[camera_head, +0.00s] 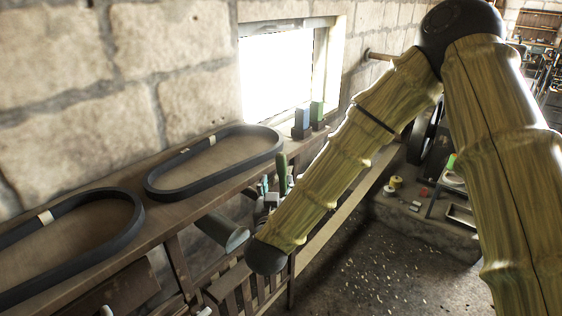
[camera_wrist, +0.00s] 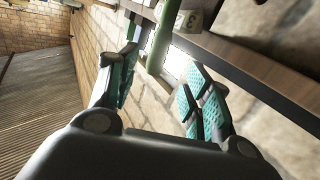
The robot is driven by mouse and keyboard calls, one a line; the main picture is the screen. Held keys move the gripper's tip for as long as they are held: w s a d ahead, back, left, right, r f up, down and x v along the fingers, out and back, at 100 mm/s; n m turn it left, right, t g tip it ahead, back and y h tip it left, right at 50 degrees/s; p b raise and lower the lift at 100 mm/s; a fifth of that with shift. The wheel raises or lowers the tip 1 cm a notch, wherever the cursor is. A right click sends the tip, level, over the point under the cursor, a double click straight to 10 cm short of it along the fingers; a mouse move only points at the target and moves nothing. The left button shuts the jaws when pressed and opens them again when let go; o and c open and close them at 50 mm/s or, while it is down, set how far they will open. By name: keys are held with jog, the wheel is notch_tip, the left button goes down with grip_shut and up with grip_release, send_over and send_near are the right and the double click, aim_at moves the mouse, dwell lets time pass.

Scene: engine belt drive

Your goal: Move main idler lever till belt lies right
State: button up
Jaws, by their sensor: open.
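A green upright handle (camera_head: 283,174) stands by the shelf edge in the head view. A green bar (camera_wrist: 161,38) also shows in the wrist view, beyond and roughly between my fingertips; it looks like the same lever, but I cannot tell whether it is the main idler lever. Two black belt loops, a near one (camera_head: 137,232) and a far one (camera_head: 152,186), lie on the wooden shelf; each has a pale mark.
The wooden shelf (camera_head: 100,268) runs along the stone wall below a bright window. A grey cylinder (camera_head: 224,232) sits below the shelf edge. A pale numbered block (camera_wrist: 188,17) is near the bar.

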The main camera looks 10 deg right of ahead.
aim_at(280, 165)
jog(key=w+p, duration=0.1)
jog(key=w, duration=0.2)
jog(key=w+d+p, duration=0.1)
jog(key=w, duration=0.3)
jog(key=w+d+r+p, duration=0.1)
jog(key=w, duration=0.3)
jog(key=shift+d+r, duration=0.1)
jog(key=shift+s, duration=0.1)
jog(key=shift+c, duration=0.3)
grip_shut()
